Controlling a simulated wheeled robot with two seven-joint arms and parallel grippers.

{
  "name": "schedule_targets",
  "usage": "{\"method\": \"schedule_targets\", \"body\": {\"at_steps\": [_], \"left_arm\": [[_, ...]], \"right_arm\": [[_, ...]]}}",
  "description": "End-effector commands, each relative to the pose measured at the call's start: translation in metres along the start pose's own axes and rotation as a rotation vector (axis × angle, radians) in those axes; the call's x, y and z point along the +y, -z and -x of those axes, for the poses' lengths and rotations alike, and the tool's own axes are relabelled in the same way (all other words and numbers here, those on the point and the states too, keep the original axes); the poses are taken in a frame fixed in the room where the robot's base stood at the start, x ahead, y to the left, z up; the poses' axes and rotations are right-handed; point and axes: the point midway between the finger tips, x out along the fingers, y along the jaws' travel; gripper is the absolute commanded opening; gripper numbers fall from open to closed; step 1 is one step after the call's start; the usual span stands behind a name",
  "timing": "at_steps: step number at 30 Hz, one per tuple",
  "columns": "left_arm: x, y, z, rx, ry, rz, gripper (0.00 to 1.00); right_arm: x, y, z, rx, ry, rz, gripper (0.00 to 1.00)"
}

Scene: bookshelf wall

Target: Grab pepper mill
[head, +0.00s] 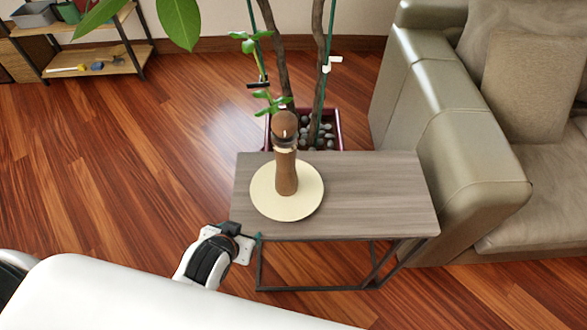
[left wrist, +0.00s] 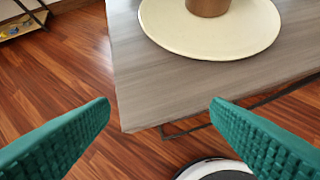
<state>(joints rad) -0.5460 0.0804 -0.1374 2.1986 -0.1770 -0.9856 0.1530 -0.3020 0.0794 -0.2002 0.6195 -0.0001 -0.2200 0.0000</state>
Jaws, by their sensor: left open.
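The brown wooden pepper mill (head: 286,172) stands upright on a round cream plate (head: 262,203) on a grey wooden side table (head: 380,195). In the left wrist view only the mill's base (left wrist: 207,7) shows, on the plate (left wrist: 190,40); the rest is cut off by the top edge. My left gripper (head: 258,240) is at the table's front left corner, short of the plate and the mill. In the left wrist view its green fingers (left wrist: 160,108) are wide apart with nothing between them. My right gripper is not in view.
A beige leather sofa (head: 440,125) stands close to the table's right side. A potted plant (head: 330,130) is right behind the table, its leaves near the mill's top. A low shelf (head: 95,55) is at the back left. The wooden floor left of the table is clear.

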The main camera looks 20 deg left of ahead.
Motion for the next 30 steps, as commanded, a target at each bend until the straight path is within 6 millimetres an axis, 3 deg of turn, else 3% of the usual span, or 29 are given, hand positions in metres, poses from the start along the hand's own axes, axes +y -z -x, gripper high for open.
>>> {"method": "schedule_targets", "body": {"at_steps": [9, 12, 20, 30], "left_arm": [[-0.009, -0.098, 0.026, -0.579, 0.001, 0.063, 0.72], [-0.02, -0.117, 0.04, -0.73, 0.043, 0.055, 0.72], [-0.037, -0.139, 0.057, -0.895, 0.116, 0.033, 0.72], [-0.042, -0.181, 0.026, -0.898, 0.118, 0.033, 0.72]], "right_arm": [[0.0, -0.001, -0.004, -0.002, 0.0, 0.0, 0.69], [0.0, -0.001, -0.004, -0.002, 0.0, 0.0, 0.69], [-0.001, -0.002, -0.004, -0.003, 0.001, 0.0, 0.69], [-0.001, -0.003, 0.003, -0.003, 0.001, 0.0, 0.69]]}}
